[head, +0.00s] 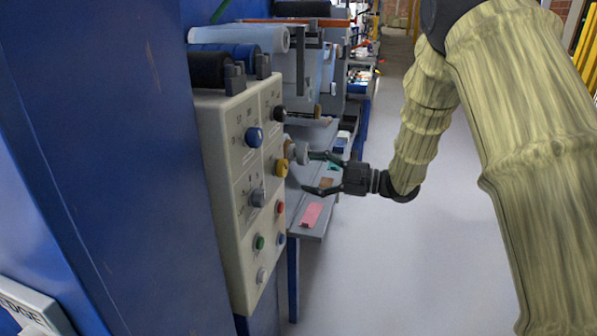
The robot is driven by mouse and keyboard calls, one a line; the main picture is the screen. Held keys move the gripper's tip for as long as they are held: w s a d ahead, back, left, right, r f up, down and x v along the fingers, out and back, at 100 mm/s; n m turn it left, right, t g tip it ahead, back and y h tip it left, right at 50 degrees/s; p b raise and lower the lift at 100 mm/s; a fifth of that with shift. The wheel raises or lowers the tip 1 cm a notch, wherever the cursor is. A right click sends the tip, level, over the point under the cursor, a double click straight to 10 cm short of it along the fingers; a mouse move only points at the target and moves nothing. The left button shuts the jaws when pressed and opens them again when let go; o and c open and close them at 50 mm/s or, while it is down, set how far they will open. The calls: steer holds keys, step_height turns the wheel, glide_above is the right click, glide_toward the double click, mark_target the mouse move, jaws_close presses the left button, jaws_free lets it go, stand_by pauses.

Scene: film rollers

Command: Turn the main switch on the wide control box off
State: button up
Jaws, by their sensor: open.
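The wide control box (238,175) is a cream panel at the left centre of the head view, mounted beside a blue machine wall. It carries a blue knob (253,137), a grey-blue knob (258,197), a dark knob (279,113) and a yellow knob (281,167). Red (279,207), green (259,242), blue (281,239) and white (262,275) buttons sit lower. The labels are too small to read, so I cannot tell which is the main switch or its setting. My gripper (309,172) is open, to the right of the box, fingers pointing left towards it, holding nothing visible.
A grey shelf (302,232) with a pink card (311,214) lies behind and below my gripper. Film rolls (238,37) sit above the box. The blue wall (110,150) fills the left. Open grey floor (400,270) lies to the right.

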steer(key=shift+v, duration=2.8)
steer(key=shift+f, duration=0.1)
steer(key=s+d+f+m+t+h, duration=0.1)
steer(key=s+f+m+t+h, duration=0.2)
steer(key=f, duration=0.6)
steer(key=d+f+m+h, duration=0.1)
steer(key=f+m+h, duration=0.1)
steer(key=f+m, duration=0.45)
steer(key=s+d+f+m+t+h, duration=0.1)
steer(key=s+f+m+t+h, duration=0.15)
steer(key=f, duration=0.85)
steer(key=s+d+f+m+g+h, duration=0.2)
steer(key=s+f+m+h, duration=0.15)
steer(key=s+f, duration=0.45)
steer(key=s+d+f+m+g+h, duration=0.2)
steer(key=s+f+m+h, duration=0.15)
steer(key=s+f, duration=0.5)
steer(key=s+d+f+m+g+h, duration=0.1)
steer(key=s+d+f+m+g, duration=0.2)
steer(key=s, duration=1)
steer(key=s+d+f+m+g+h, duration=0.1)
steer(key=s+f+m+g+h, duration=0.2)
steer(key=s, duration=1)
step_height(320, 180, up, 17)
steer(key=g+y+p, duration=0.1)
steer(key=p, duration=1.7)
steer(key=shift+a+f, duration=0.2)
